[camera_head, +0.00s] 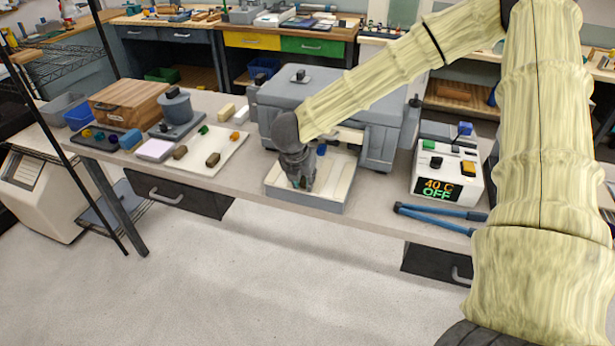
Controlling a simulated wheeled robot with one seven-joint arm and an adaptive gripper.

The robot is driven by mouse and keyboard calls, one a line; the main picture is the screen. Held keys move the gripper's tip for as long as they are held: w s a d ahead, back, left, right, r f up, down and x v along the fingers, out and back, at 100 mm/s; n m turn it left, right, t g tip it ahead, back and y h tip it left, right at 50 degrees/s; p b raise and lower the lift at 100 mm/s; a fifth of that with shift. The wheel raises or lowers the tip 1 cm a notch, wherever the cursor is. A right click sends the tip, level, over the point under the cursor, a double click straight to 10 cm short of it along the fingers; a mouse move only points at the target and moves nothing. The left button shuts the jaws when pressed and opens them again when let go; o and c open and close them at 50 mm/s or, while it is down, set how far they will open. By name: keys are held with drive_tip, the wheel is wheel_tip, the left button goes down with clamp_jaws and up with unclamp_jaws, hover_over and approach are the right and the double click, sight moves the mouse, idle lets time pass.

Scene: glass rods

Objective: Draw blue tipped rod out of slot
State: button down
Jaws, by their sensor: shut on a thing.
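My gripper (304,185) points down over the white floor of a shallow grey tray (310,204) at the front of a large grey machine. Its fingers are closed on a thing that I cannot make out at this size. A small blue piece (321,149) shows just right of and behind the gripper, by the machine's front opening. It may be the blue tip of the rod; no rod body is clear. The gripper and wrist hide much of the opening and the left part of the tray.
A white heater box (447,186) reading 40 C OFF and blue-handled pliers (440,213) lie to the right. A pale board (207,165) with small blocks lies to the left, near a wooden box (130,103). The bench edge runs close in front of the tray.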

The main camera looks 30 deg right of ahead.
drive_tip(key=shift+s+a, duration=0.15)
drive_tip(key=shift+a, duration=0.1)
drive_tip(key=c, duration=1.1)
unclamp_jaws()
drive_tip(key=shift+r, duration=0.15)
drive_tip(key=v, duration=1.1)
drive_tip(key=shift+s+a+r, duration=0.15)
drive_tip(key=shift+s+r, duration=0.05)
drive_tip(key=shift+r, duration=0.1)
